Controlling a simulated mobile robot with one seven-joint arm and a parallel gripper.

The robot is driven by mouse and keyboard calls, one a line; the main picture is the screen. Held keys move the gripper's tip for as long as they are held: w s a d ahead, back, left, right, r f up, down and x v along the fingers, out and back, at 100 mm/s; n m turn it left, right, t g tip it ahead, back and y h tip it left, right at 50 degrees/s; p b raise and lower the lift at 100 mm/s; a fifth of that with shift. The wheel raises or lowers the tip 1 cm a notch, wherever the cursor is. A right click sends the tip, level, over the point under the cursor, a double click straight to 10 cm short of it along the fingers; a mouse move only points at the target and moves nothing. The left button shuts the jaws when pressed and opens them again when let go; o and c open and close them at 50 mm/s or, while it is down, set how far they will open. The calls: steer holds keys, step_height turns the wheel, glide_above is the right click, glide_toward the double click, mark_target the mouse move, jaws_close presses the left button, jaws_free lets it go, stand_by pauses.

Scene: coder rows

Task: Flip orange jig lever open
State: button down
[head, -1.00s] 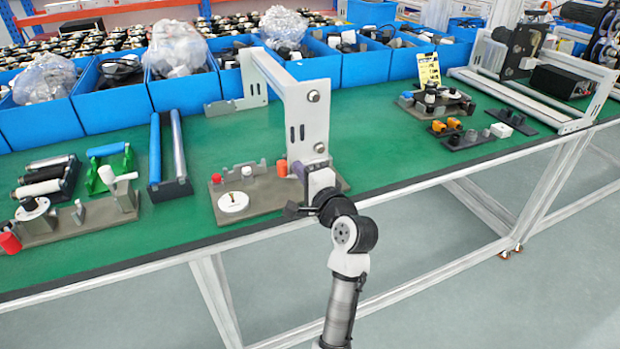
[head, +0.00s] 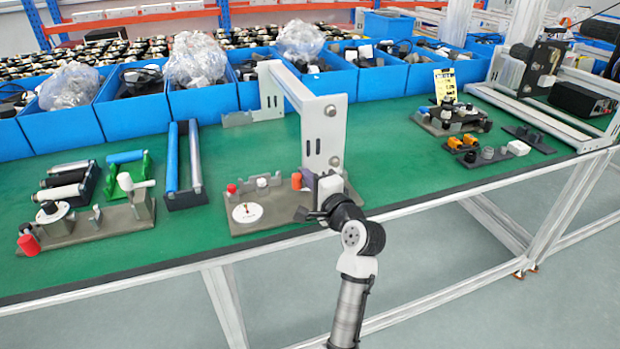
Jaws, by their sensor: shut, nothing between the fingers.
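A grey jig plate (head: 270,224) lies near the table's front edge, with a white disc (head: 247,213) and a small red knob (head: 231,188) on its left part. The orange jig lever (head: 296,181) shows as a short upright orange piece at the jig's right part. My gripper (head: 309,180) is shut and empty, just right of the orange piece. I cannot tell whether they touch.
A white bracket frame (head: 325,130) rises right behind my gripper. Another jig (head: 95,222) with a red-orange knob (head: 29,245) is at the left, beside roller racks. Blue bins (head: 130,107) line the back. Green table right of the frame is mostly clear.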

steer(key=shift+s+n+g+y, duration=0.3)
steer(key=shift+n+g+y, duration=0.25)
steer(key=shift+y, duration=0.25)
steer(key=shift+s+r+n+g+y, duration=0.1)
steer(key=shift+s+n+g+y, duration=0.35)
steer(key=shift+n+g+y, duration=0.45)
steer(key=n+g+y, duration=0.1)
steer(key=s+n+g+y, duration=0.1)
steer(key=n+g+y, duration=0.1)
steer(key=g, duration=0.1)
steer(key=shift+s+d+n+y+p, duration=0.2)
steer(key=shift+s+n+y+p, duration=0.1)
steer(key=shift+y+p, duration=0.1)
steer(key=shift+s+n+g, duration=0.2)
steer(key=shift+n+g, duration=0.05)
steer(key=shift+g, duration=0.1)
steer(key=shift+s+d+p, duration=0.2)
steer(key=shift+s+p, duration=0.1)
steer(key=shift+p, duration=0.05)
steer(key=shift+s+d, duration=0.15)
steer(key=shift+s, duration=0.1)
steer(key=shift+d+p, duration=0.1)
steer(key=shift+p, duration=0.2)
steer(key=shift+s, duration=0.1)
